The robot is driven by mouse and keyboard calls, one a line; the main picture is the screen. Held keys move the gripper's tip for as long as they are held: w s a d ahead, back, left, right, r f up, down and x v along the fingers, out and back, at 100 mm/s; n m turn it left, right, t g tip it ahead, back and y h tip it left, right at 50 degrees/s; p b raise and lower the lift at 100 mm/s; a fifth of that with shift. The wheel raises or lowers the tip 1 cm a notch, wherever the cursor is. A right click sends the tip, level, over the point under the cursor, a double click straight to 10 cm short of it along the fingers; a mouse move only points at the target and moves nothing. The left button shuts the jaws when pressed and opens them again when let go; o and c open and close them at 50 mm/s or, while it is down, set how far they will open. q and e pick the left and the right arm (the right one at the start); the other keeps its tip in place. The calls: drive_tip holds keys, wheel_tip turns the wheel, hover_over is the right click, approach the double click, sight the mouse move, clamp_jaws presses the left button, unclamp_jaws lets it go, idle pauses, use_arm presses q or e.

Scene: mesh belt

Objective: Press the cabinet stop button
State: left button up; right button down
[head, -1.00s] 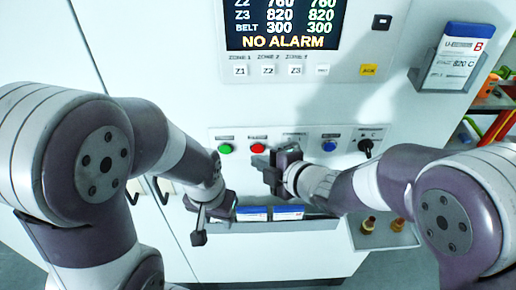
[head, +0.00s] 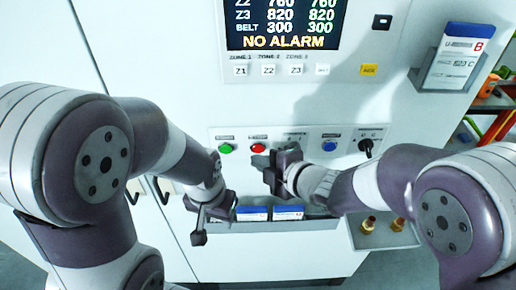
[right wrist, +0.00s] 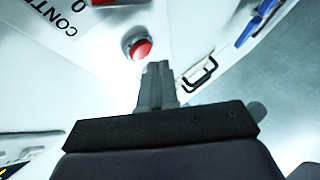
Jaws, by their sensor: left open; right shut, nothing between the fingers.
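A red round button (head: 258,147) sits on the control strip of the white cabinet, right of a green button (head: 226,148). My right gripper (head: 262,160) is shut and empty, with its fingertips just below and right of the red button in the head view. A red button in a dark ring (right wrist: 140,49) shows in the right wrist view just beyond the shut fingers (right wrist: 157,68); I cannot tell if they touch. The control between the red and blue buttons is hidden by my right gripper. My left gripper (head: 212,215) is open and empty, lower left of the strip.
A blue button (head: 329,146) and a black rotary switch (head: 366,147) are at the right of the strip. A shelf (head: 300,226) with blue-topped cards lies below. The screen (head: 283,22) above reads NO ALARM. A card holder (head: 418,78) juts out at upper right.

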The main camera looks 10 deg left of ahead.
drive_tip(key=shift+w, duration=0.1)
idle(0.6)
drive_tip(key=shift+w+a, duration=0.1)
drive_tip(key=shift+w, duration=0.25)
drive_tip(key=shift+w+a, duration=0.15)
drive_tip(key=shift+w, duration=0.25)
idle(0.6)
drive_tip(key=shift+s, duration=0.1)
drive_tip(key=shift+s+d+b, duration=0.25)
drive_tip(key=shift+s+b, duration=0.2)
drive_tip(key=shift+s, duration=0.3)
drive_tip(key=s+b, duration=0.1)
drive_tip(key=s, duration=0.1)
drive_tip(key=s+d, duration=0.1)
drive_tip(key=s, duration=0.1)
drive_tip(key=shift+s+d+b, duration=0.2)
drive_tip(key=shift+s+b, duration=0.15)
